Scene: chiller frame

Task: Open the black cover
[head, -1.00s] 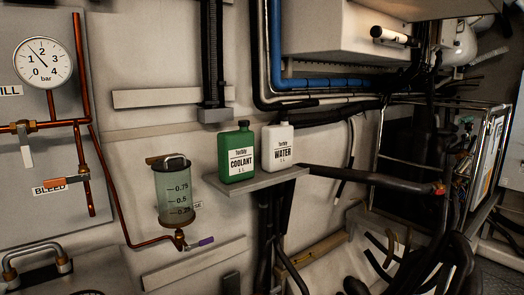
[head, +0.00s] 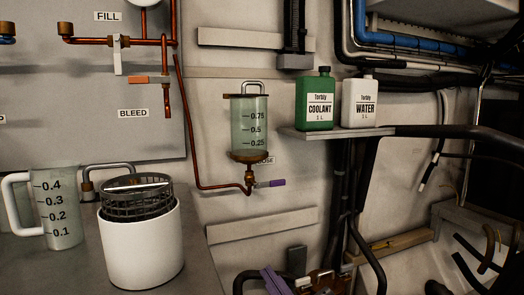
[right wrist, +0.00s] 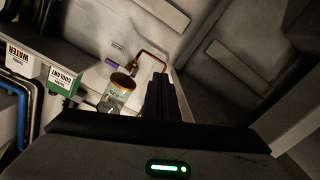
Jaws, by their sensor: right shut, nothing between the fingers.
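A clear reservoir (head: 249,125) with volume marks hangs on the back wall, its dark cover (head: 250,95) with a grey loop handle lying on top. The cover looks closed. A purple-handled valve (head: 270,184) sits below it. In the right wrist view the reservoir (right wrist: 118,95) appears upside down beyond my fingers. My left gripper is not in view.
A shelf (head: 335,133) right of the reservoir carries a green coolant bottle (head: 315,100) and a white water bottle (head: 359,103). Copper piping (head: 187,120) runs left of it. A measuring jug (head: 58,205) and a white canister (head: 142,245) stand on the left bench.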

